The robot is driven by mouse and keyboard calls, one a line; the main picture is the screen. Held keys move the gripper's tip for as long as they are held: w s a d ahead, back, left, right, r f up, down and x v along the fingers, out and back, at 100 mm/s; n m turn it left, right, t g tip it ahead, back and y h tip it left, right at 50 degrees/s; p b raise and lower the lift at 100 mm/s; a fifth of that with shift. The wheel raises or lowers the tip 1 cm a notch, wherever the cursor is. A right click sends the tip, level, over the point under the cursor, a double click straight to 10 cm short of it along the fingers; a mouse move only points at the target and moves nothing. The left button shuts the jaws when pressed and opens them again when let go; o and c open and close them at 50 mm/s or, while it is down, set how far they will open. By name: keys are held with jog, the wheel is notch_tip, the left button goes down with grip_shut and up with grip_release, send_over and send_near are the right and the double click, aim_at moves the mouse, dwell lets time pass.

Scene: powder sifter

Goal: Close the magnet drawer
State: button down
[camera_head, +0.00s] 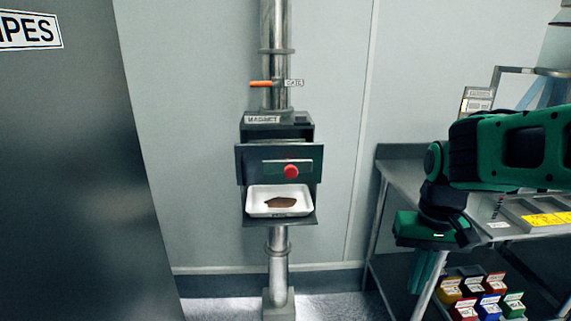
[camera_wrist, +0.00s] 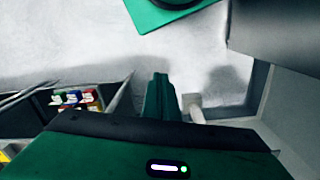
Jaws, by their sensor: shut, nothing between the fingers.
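The magnet drawer (camera_head: 252,170) is in the middle of the head view, in a dark housing labelled MAGNET (camera_head: 262,120) on a steel pipe. Its dark front panel has a red knob (camera_head: 291,171) and stands out from the housing, with a gap visible above it. A white tray (camera_head: 254,210) with a brown patch in it sits just below the panel. My gripper (camera_head: 428,278) is to the right of the drawer, apart from it, pointing down. Its fingers also show in the wrist view (camera_wrist: 160,85), together and empty. The drawer cannot be made out in the wrist view.
A steel table (camera_head: 400,172) stands at the right, with several coloured boxes (camera_head: 480,300) on its lower shelf. A large dark cabinet (camera_head: 75,180) fills the left. An orange valve handle (camera_head: 261,84) is on the pipe above. The floor before the pipe looks clear.

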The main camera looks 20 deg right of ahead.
jog(key=n+t+y, duration=0.2)
jog(key=n+t, duration=0.5)
jog(key=n, duration=1.3)
send_near(281, 166)
jog(key=s+a+r, duration=0.2)
jog(key=s, duration=0.4)
jog(key=x, duration=0.3)
jog(key=w+x, duration=0.1)
jog(key=x, duration=0.7)
jog(key=shift+w+d+r, duration=0.1)
jog(key=shift+d+r, duration=0.2)
jog(key=shift+r, duration=0.1)
jog(key=shift+w+d, duration=0.3)
jog(key=shift+w, duration=0.6)
